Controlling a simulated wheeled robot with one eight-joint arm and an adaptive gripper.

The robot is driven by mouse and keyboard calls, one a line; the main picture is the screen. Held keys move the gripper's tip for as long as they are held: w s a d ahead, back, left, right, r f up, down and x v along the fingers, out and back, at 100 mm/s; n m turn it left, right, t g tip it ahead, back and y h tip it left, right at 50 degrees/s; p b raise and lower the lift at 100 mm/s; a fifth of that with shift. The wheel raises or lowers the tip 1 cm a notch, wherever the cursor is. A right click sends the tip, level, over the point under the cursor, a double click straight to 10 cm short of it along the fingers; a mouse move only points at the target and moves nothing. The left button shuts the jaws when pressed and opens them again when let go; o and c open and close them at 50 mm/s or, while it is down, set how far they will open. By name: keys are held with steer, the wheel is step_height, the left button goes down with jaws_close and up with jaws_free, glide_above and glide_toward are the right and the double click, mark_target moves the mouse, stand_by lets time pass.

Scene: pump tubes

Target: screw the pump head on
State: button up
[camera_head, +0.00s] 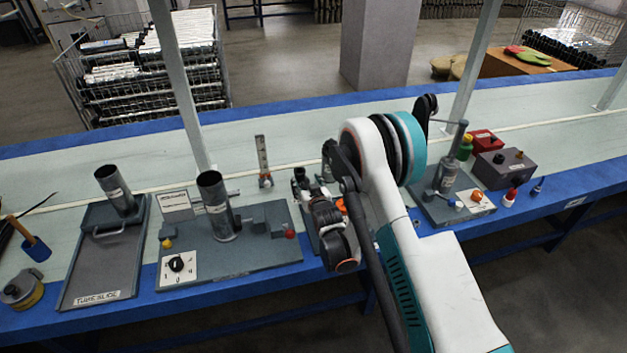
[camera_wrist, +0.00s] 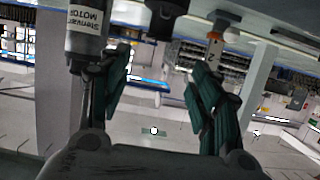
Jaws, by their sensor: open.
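No part is marked as the pump head, and I cannot tell which one it is. One grey tube (camera_head: 215,207) stands upright on a grey fixture plate (camera_head: 262,256) with a dial. A second tube (camera_head: 116,190) leans in the tray labelled as a tube slide (camera_head: 85,280). My gripper (camera_wrist: 160,65) is open, with nothing visible between its green-padded fingers. In the head view it is near the middle station, largely hidden by my arm.
A fixture with an upright metal cylinder (camera_head: 447,172) stands to the right, near a dark box (camera_head: 503,168) and red-capped bottle (camera_head: 510,197).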

mark_target(300, 173)
steer(key=x, duration=0.4)
steer(key=f+x, duration=0.1)
steer(key=x, duration=0.3)
steer(key=shift+s+d+b, duration=0.15)
steer(key=shift+d+b, duration=0.1)
steer(key=shift+b, duration=0.1)
steer(key=b+x, duration=0.2)
steer(key=x, duration=0.3)
steer(key=shift+b, duration=0.3)
steer(key=shift+w+a, duration=0.15)
steer(key=shift+w, duration=0.45)
jaws_close()
